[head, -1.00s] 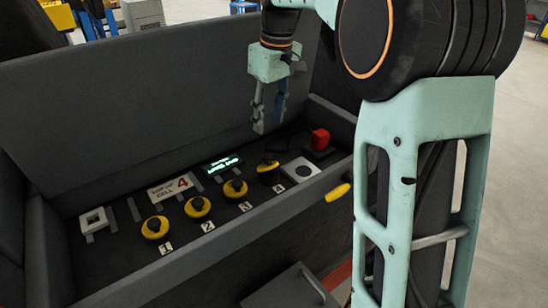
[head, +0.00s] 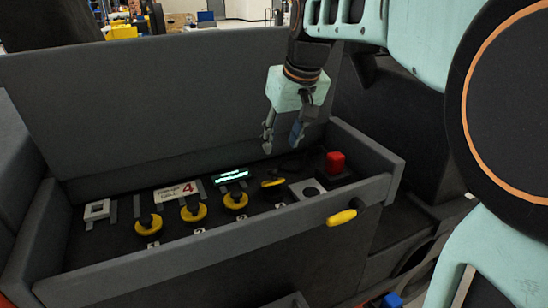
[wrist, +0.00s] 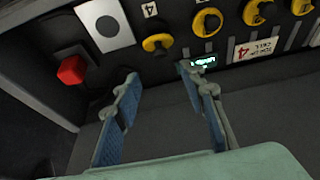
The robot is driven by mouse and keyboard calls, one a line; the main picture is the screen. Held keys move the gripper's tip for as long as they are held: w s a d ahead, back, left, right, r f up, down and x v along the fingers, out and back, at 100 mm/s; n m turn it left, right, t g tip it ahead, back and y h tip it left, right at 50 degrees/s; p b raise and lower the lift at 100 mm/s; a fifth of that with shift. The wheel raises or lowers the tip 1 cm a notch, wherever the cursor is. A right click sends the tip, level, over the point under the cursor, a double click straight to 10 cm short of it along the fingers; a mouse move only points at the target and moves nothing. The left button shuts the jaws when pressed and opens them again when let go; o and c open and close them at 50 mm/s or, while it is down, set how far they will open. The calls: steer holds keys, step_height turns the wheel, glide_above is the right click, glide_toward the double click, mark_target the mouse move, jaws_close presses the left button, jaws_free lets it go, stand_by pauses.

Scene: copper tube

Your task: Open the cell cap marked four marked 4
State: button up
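The cap marked four (head: 272,183) is a yellow piece with a dark knob, the last of a row of yellow caps, nearest the red button. In the head view it looks flatter than its neighbours; I cannot tell if it is tilted. In the wrist view the cap (wrist: 157,44) lies beside its number plate 4 (wrist: 149,10). My gripper (head: 281,146) is open and empty, pointing down above and behind this cap. In the wrist view my gripper (wrist: 158,76) has its fingers apart, with the cap beyond the tips and not touched.
Other yellow caps (head: 235,201) stand to the left. A sign with a red 4 (head: 178,191) and a lit display (head: 230,175) lie behind them. A red button (head: 335,162) and a grey holed plate (head: 306,189) are right. Raised walls (head: 215,246) surround the recessed panel.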

mark_target(273, 170)
steer(key=x, duration=1)
steer(key=shift+w+a+f+b, duration=0.1)
steer(key=shift+f+b, duration=0.25)
